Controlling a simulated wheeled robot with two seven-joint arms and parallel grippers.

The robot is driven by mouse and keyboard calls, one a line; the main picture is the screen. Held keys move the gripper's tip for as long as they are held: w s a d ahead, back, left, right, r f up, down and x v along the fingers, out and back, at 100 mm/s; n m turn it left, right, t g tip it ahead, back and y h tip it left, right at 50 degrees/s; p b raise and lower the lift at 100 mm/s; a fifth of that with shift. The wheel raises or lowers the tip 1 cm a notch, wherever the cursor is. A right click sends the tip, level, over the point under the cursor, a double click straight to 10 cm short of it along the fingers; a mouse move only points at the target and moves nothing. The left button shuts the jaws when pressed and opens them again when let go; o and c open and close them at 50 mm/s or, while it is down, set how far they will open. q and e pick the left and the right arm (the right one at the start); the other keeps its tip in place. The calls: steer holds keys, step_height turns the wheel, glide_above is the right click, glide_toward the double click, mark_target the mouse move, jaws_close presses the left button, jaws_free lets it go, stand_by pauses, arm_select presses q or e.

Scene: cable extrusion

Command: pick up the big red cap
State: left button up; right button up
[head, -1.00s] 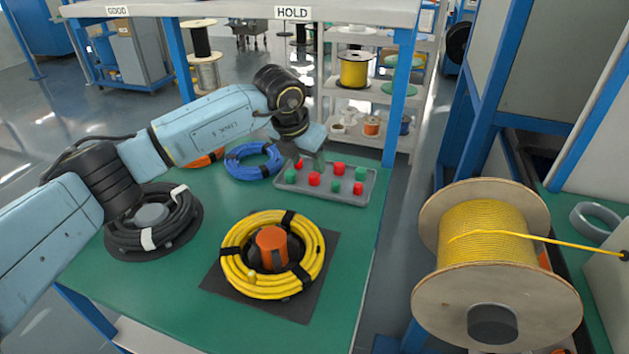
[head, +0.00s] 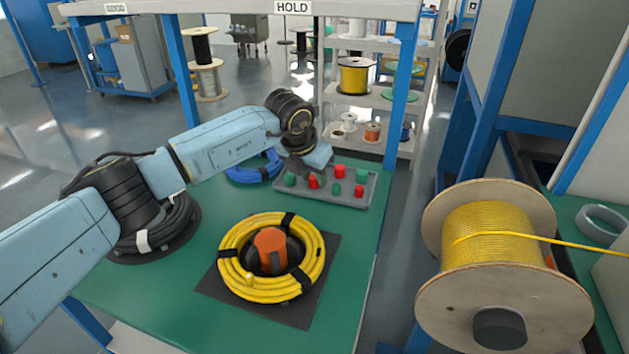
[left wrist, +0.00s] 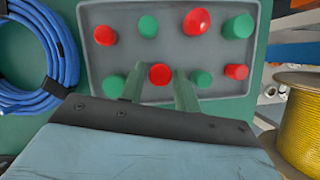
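A grey tray (head: 325,198) on the green table holds several red and green caps; the tray also shows in the left wrist view (left wrist: 88,60). The red cap that looks largest (head: 340,171) stands in its back row and also shows in the left wrist view (left wrist: 196,22). My left gripper (left wrist: 160,72) is open over the tray. A smaller-looking red cap (left wrist: 161,74) in the near row appears between its fingers; I cannot tell whether they touch it. In the head view the fingers are partly hidden by my wrist. My right gripper is not in view.
A blue cable coil (head: 250,169) lies left of the tray. A yellow coil (head: 230,262) around an orange-topped core (head: 271,247) sits on a dark mat in front. A black coil (head: 172,222) is partly behind my arm. A large yellow spool (head: 490,235) stands right.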

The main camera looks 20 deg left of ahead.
arm_select(q)
steer(key=c, duration=0.6)
steer(key=shift+r, duration=0.15)
steer(key=shift+r, duration=0.3)
step_height(320, 180, up, 9)
steer(key=p, duration=0.3)
steer(key=shift+r, duration=0.1)
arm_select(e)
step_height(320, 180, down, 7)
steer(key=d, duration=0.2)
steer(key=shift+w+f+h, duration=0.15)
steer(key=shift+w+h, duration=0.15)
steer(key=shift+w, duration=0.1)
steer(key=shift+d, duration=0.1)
arm_select(q)
steer(key=o, duration=0.3)
steer(key=shift+c, duration=0.3)
